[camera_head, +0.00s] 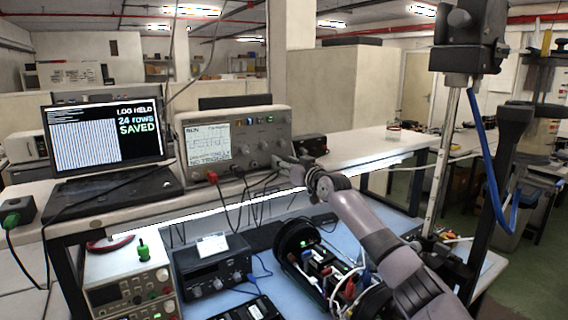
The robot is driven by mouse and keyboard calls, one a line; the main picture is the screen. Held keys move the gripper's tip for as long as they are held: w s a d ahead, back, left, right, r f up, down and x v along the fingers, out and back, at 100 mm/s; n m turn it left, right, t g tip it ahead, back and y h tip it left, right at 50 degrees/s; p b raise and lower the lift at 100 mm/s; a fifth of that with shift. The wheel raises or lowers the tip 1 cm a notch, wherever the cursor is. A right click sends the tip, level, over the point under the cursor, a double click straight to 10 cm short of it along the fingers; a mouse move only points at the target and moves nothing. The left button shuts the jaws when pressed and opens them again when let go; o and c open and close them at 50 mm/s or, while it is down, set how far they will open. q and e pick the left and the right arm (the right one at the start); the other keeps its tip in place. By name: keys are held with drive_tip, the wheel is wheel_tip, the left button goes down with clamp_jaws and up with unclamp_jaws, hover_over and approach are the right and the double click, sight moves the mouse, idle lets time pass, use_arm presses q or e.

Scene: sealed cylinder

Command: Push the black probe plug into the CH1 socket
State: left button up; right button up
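The oscilloscope (240,140) stands on the raised shelf behind the bench, its lit screen facing me. A red plug and lead (216,184) hang from its lower front. Several dark leads (254,203) hang below its right part. My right arm reaches in from the lower right, and its gripper (284,163) is at the oscilloscope's lower right front. The fingertips are too small to show whether they are open or shut. I cannot make out the black probe plug or the CH1 label; the gripper may hide them. My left gripper is not in view.
A laptop (104,135) showing "24 rows SAVED" stands left of the oscilloscope. An opened black cylinder (299,238) with wiring lies on the blue mat below my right arm. Black and white instruments (212,266) stand at the front left. A blue cable hangs at the right.

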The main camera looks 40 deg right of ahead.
drive_tip(key=shift+c, duration=0.6)
clamp_jaws()
drive_tip(key=shift+s+f, duration=0.15)
drive_tip(key=shift+s+a, duration=0.15)
drive_tip(key=shift+s, duration=1.3)
drive_tip(key=shift+s+a, duration=0.15)
drive_tip(key=shift+s, duration=1.25)
